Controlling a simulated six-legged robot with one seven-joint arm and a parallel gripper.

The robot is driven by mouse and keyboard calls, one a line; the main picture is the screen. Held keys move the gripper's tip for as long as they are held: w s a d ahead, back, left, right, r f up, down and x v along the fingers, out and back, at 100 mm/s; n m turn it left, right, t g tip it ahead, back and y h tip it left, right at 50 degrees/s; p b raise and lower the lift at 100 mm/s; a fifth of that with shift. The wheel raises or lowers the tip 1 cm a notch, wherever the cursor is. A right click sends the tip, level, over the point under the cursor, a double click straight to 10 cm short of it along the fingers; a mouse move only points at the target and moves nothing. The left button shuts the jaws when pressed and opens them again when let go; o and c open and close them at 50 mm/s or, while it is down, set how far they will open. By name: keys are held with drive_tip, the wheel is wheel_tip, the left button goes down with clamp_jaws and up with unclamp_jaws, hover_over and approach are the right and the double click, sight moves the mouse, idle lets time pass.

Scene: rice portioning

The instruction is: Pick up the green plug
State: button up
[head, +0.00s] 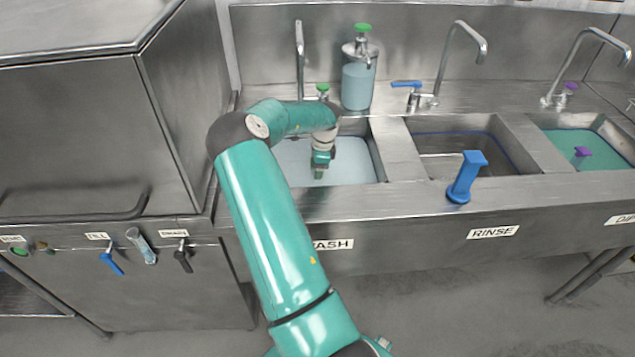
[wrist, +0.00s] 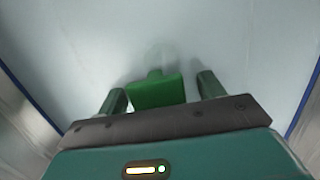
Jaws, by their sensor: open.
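The green plug (wrist: 157,93) shows in the wrist view, with a flat, wide green handle, in the water of the wash basin. My gripper (wrist: 163,90) is open, its two dark green fingers on either side of the plug's handle, with gaps visible on both sides. In the head view my gripper (head: 319,174) points down into the left basin (head: 355,168), labelled as the wash one. The plug cannot be made out clearly there, behind my gripper. The plug's lower part is hard to see.
A blue plug (head: 466,178) stands on the front ledge by the empty-looking rinse basin (head: 452,142). A purple plug (head: 581,154) is in the right basin of green liquid. A soap dispenser (head: 358,83) and taps stand behind. A steel cabinet (head: 95,130) is at left.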

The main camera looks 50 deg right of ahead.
drive_tip(key=shift+r, duration=0.1)
clamp_jaws()
